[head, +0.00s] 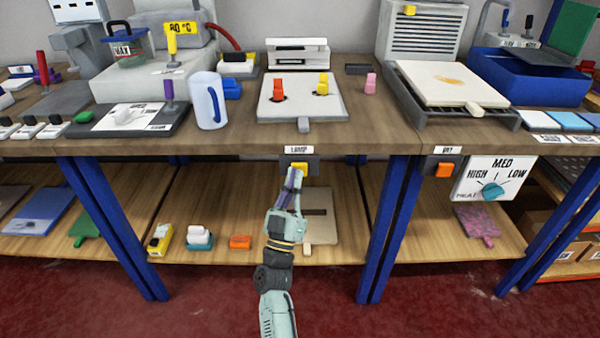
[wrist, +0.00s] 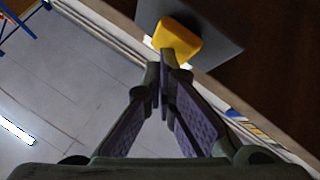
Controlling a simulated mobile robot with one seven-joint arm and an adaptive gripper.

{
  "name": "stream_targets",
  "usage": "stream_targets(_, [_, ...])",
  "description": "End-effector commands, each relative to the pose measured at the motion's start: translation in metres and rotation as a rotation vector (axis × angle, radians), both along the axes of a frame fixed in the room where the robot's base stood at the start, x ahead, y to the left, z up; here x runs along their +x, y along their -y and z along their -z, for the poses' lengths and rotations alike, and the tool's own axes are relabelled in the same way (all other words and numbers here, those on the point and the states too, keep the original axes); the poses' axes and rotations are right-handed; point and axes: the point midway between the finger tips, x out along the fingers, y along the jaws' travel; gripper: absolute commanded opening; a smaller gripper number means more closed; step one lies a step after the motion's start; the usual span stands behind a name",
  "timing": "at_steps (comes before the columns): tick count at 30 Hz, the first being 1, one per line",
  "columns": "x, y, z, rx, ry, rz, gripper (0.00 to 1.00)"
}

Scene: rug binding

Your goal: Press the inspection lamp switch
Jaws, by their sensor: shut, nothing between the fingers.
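The lamp switch (head: 299,167) is a yellow button on a dark plate under the bench's front edge, below a small white label (head: 299,150) that seems to read LAMP. My gripper (head: 293,178) is shut and empty, with its fingertips at the lower left of the button in the head view. In the wrist view the yellow button (wrist: 178,40) lies just beyond the fingertips (wrist: 166,58), which overlap its lower edge. I cannot tell whether they touch it. Whether the button is pushed in does not show.
An orange button (head: 445,169) labelled DRY sits to the right, beside a heat dial (head: 491,190). Blue bench legs (head: 391,230) stand on either side of my arm. The lower shelf (head: 340,250) holds a board and small blocks. The bench top above is crowded.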

Motion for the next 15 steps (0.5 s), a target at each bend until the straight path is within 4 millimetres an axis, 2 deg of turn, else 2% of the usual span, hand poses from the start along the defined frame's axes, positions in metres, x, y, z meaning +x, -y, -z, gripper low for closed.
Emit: stream_targets(15, [-0.0025,0.0005,-0.0001,0.001,-0.002,0.0,0.0])
